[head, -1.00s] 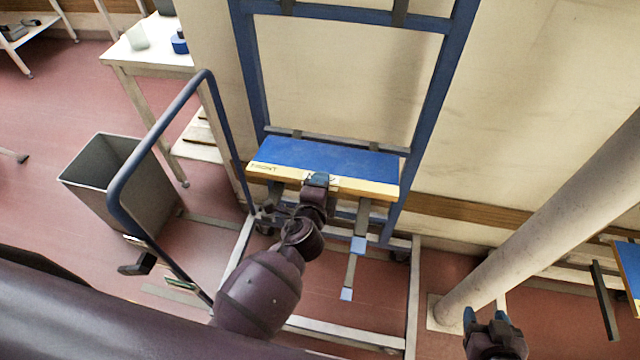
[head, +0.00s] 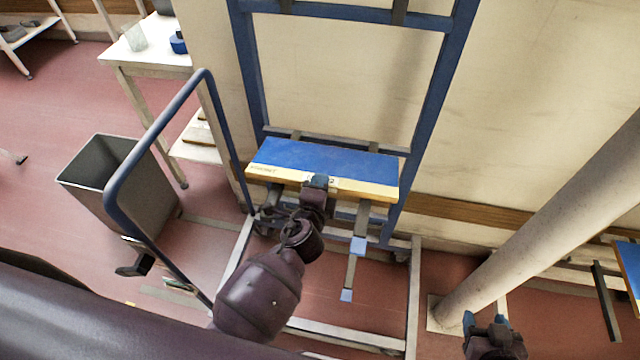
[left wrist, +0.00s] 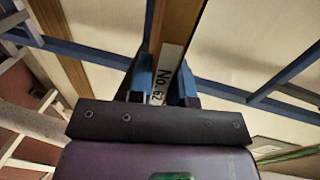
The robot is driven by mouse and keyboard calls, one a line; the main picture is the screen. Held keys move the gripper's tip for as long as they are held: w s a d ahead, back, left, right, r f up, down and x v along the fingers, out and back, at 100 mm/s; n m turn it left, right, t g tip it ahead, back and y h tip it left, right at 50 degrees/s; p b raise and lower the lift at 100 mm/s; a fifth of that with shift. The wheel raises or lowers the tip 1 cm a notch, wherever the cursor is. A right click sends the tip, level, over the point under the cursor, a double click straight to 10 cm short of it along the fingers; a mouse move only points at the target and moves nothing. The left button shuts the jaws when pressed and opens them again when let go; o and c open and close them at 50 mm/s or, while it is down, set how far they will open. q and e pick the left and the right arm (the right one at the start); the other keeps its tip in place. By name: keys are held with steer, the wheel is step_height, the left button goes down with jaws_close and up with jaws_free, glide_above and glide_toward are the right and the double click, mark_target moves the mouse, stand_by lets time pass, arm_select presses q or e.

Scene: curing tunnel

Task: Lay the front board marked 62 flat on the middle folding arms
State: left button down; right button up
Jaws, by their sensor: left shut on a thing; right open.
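The front board (head: 320,160) has a blue top and a pale wooden front edge with lettering. It lies roughly level across the blue upright frame (head: 432,110). Its label reads No. 62, upside down, in the left wrist view (left wrist: 170,82). My left gripper (head: 318,181) is shut on the middle of its front edge. Grey folding arms with light blue tips (head: 358,245) stick out below the board; another tip (head: 346,295) is lower. The board hides the arms directly under it, so I cannot tell whether it touches them. My right gripper (head: 485,320) is open and empty, at lower right.
A blue hoop handle (head: 160,130) and a grey bin (head: 110,180) stand at left. A white table (head: 150,50) is behind them. A thick pale pipe (head: 540,220) slants up at right, near my right gripper. Another blue-topped board (head: 630,265) shows at the right edge.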

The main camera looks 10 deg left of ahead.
stand_by(0.3)
arm_select(q)
steer(key=c, duration=1)
jaws_free()
steer(key=shift+o, duration=0.2)
steer(key=s+r, duration=0.2)
steer(key=s, duration=0.8)
steer(key=shift+s, duration=0.35)
steer(key=s+a+f+n+g, duration=0.2)
steer(key=s+a+f+n, duration=0.2)
steer(key=a+n, duration=0.4)
steer(key=s+a+f+n+g, duration=0.2)
steer(key=s+a+f+n, duration=0.2)
steer(key=s+a+n, duration=0.3)
steer(key=shift+s+a+f+n, duration=0.15)
steer(key=shift+a+n, duration=0.85)
